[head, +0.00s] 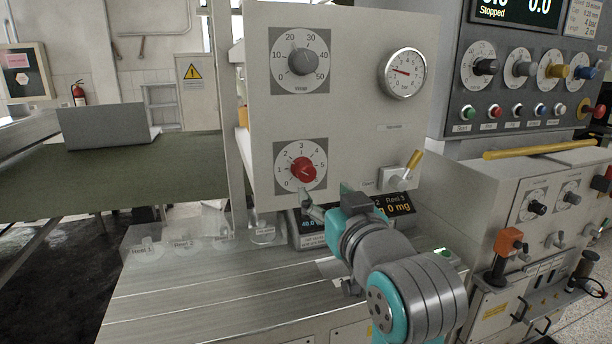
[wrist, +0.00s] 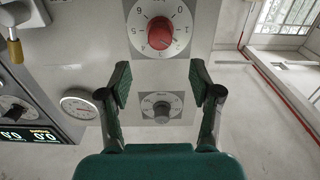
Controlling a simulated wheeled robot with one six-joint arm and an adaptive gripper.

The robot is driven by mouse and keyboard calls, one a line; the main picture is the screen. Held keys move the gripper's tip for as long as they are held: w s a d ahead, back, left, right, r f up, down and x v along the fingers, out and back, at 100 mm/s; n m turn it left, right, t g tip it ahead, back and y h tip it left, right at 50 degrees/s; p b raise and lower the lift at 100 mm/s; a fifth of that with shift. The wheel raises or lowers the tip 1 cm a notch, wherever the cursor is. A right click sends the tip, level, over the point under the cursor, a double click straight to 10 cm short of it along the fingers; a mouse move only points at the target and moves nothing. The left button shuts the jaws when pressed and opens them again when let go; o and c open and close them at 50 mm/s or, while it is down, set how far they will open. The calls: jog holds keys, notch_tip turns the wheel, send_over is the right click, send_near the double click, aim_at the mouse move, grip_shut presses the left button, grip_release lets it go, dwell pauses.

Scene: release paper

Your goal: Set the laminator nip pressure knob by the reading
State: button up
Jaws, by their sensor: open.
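In the head view my gripper (head: 322,203) is just below the red knob.
A grey knob (head: 303,62) on a 0 to 50 dial is above the red one. A yellow-handled lever (head: 408,170) juts out at lower right. A small display (head: 397,205) reads "Reel 3, 0 mg" behind my arm. The metal table (head: 200,290) is largely clear.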

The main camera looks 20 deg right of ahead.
aim_at(308, 176)
jog(key=w, duration=1)
jog(key=shift+w, duration=0.3)
jog(key=c, duration=1.1)
jog(key=shift+c, duration=0.2)
jog(key=shift+m, duration=0.3)
jog(key=m, duration=0.5)
jog(key=shift+m, duration=0.3)
jog(key=m, duration=0.4)
jog(key=shift+m, duration=0.4)
